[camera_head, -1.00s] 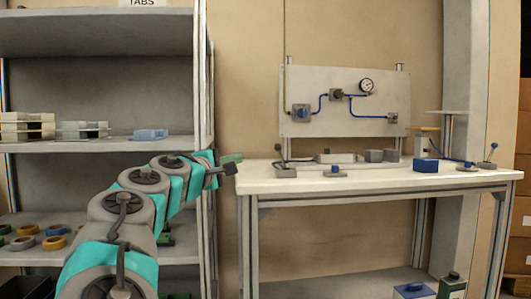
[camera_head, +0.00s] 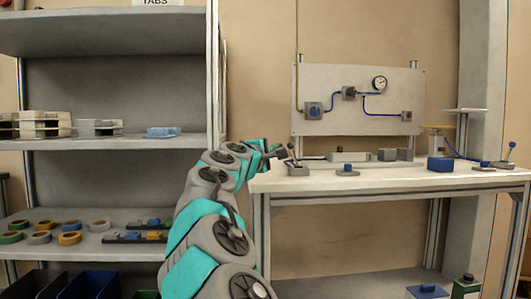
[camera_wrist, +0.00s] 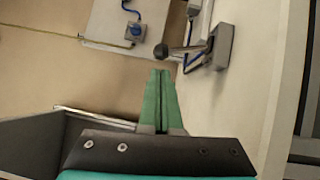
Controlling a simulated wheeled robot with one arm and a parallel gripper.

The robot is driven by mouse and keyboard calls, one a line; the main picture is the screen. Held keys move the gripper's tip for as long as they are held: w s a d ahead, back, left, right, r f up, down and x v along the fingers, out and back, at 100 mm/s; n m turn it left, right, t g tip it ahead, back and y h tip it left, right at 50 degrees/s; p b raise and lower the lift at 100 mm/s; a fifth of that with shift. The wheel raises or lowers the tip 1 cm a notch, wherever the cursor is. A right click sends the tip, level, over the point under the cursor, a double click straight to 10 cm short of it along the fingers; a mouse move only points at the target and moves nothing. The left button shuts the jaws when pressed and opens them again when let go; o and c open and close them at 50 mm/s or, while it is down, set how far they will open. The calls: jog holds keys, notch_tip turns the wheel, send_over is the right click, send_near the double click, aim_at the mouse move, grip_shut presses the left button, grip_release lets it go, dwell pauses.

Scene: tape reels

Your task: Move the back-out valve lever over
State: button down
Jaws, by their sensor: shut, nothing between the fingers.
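A grey valve with a lever (camera_head: 298,169) sits at the left end of the workbench top. In the wrist view its grey bracket (camera_wrist: 216,46) stands on the pale bench. A thin arm with a dark ball knob (camera_wrist: 162,50) sticks out from it towards the left. My gripper (camera_wrist: 160,74) has its green fingers pressed together and empty. The fingertips point at the knob and appear just short of it; whether they touch cannot be told. In the head view my gripper (camera_head: 280,152) is at the bench's left end, partly overlapping the lever.
A wall panel (camera_head: 345,115) with a gauge and blue tubing stands behind the bench. A blue block (camera_head: 440,164) and a second lever with a blue knob (camera_head: 511,146) are farther right. A shelf unit (camera_head: 213,95) stands close on the left.

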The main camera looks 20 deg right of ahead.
jog(key=shift+d+r, duration=0.1)
jog(key=shift+d, duration=0.4)
